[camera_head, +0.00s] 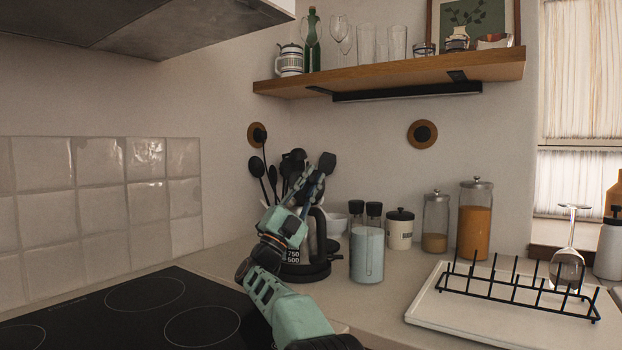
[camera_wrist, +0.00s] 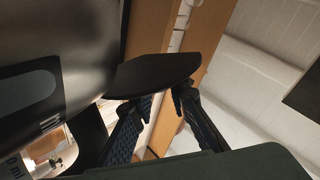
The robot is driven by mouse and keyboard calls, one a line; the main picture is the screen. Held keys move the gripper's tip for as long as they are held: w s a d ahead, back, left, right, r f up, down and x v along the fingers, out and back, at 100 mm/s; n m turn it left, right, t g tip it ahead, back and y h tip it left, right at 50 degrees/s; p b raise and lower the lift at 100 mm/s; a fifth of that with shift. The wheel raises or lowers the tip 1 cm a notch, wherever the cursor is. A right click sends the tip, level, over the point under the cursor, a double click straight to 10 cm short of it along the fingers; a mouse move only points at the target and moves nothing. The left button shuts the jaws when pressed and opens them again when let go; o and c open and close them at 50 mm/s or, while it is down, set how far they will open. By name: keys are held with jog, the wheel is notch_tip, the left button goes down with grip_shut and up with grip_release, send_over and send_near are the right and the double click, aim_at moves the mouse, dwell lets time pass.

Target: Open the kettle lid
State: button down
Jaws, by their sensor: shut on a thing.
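The kettle (camera_head: 292,257) stands on the counter with its black base and curved black handle showing. My arm hides much of its body and top. In the wrist view its shiny metal body (camera_wrist: 85,40) fills the left side. A dark, flat, rounded piece, which looks like the kettle lid (camera_wrist: 155,72), sticks out beside the body. My gripper (camera_wrist: 165,100) has its two fingertips at this piece's lower edge and is shut on it. In the head view my gripper (camera_head: 318,185) is above the kettle; the exact contact is hidden there.
Black utensils (camera_head: 270,175) stand just behind the kettle. A pale blue canister (camera_head: 367,256), shakers and jars are to its right. A drying rack on a white board (camera_head: 425,305) lies further right. A black hob (camera_head: 150,320) is at front left. A wooden shelf (camera_head: 400,72) hangs above.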

jog(key=shift+s+m+g+h, duration=0.15)
jog(key=shift+m+g+h, duration=0.35)
jog(key=shift+m, duration=0.3)
jog(key=c, duration=1.8)
grip_release()
jog(key=shift+c, duration=0.2)
jog(key=shift+f, duration=0.1)
